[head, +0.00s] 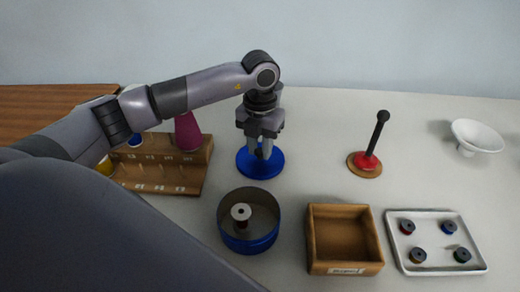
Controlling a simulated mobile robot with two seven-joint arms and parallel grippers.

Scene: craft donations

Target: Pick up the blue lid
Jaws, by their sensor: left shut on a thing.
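The blue lid (275,168) is a round, flat disc in the head view, lying on or just above the table behind the round blue tin; I cannot tell if it touches the table. My left gripper (261,153) points down over the lid's middle and is shut on it. The fingers hide the part that they grip. The blue tin (249,243) is open at the top, with a spool (240,213) inside. My right gripper is not in view.
A wooden box (345,268) and a white tray (433,269) with several spools stand at the front right. A red-based stand with a black knob (370,155) and a white bowl (478,136) are behind them. A wooden rack (163,177) stands left.

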